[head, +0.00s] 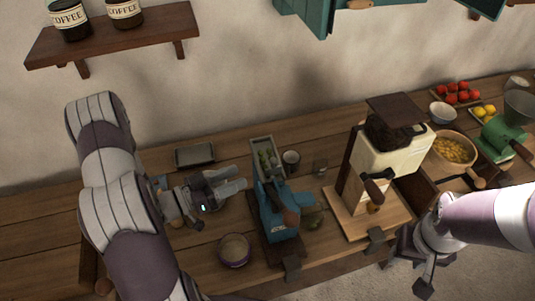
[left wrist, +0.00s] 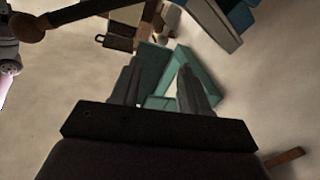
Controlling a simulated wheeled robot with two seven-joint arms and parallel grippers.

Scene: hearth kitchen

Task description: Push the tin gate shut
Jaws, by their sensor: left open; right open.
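I cannot pick out the tin gate for certain. A blue hand-cranked machine (head: 272,212) stands on the counter, with a pale metal trough (head: 255,150) at its back holding green pieces. My left gripper (head: 241,184) is open just left of this machine, its fingers pointing right towards it. The left wrist view shows its two fingers (left wrist: 160,85) apart, with a teal frame shape behind them. Whether they touch anything is unclear.
The cream grinder (head: 382,153) stands on a wooden base to the right. A small purple bowl (head: 235,262) sits in front of my left gripper, and a dark tin (head: 195,155) lies behind it. A shelf (head: 130,43) hangs above.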

